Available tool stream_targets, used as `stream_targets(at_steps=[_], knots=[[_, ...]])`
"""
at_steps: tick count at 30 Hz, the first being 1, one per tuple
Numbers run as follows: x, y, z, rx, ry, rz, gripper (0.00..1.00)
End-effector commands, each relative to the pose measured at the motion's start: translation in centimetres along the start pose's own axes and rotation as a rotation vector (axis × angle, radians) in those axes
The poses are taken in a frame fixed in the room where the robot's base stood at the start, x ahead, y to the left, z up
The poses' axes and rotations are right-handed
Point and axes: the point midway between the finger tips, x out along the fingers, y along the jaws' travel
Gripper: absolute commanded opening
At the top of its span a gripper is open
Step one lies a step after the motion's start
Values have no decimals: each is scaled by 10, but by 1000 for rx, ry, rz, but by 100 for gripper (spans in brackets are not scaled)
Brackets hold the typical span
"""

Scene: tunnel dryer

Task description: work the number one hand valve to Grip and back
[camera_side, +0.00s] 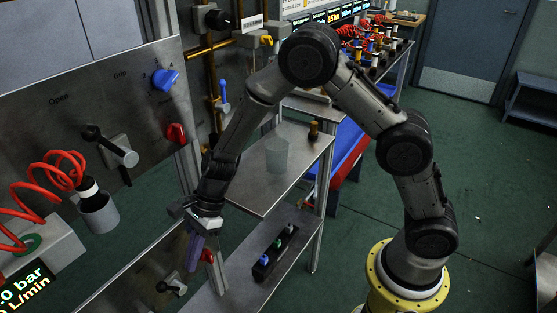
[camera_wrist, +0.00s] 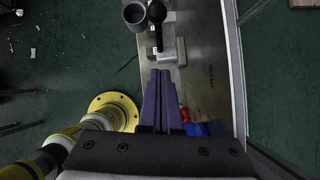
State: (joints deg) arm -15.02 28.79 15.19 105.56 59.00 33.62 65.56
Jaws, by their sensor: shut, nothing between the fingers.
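A hand valve (camera_side: 118,150) with a silver body and a black ball-ended lever is on the steel panel (camera_side: 60,135) at left in the side view. Its lever points up and left, toward the Open lettering; the Grip lettering is further right. I cannot read a number on it. A similar valve (camera_side: 172,286) sits lower down, near my fingers. In the wrist view a silver valve body (camera_wrist: 168,52) with a black knob stands ahead of the fingertips, apart from them. My gripper (camera_side: 193,262) has purple fingers, shut and empty, pointing down in front of the panel; it also shows in the wrist view (camera_wrist: 160,74).
A grey cup (camera_side: 99,212) and red coiled hose (camera_side: 52,168) are at left. A red knob (camera_side: 176,133) and blue knob (camera_side: 165,80) are on the panel. A steel bench (camera_side: 250,193) holds a clear beaker (camera_side: 277,155); a black bottle rack (camera_side: 262,272) is below.

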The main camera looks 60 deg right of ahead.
Motion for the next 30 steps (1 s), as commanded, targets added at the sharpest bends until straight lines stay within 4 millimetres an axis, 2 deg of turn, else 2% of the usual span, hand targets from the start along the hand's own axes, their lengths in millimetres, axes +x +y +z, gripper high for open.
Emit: stream_targets(at_steps=[12, 28, 30], knots=[[0, -5, -21, 15, -241, 41, 0], [-96, -9, -42, 9, -232, 39, 0], [-106, -9, -33, -16, -235, 20, 0]])
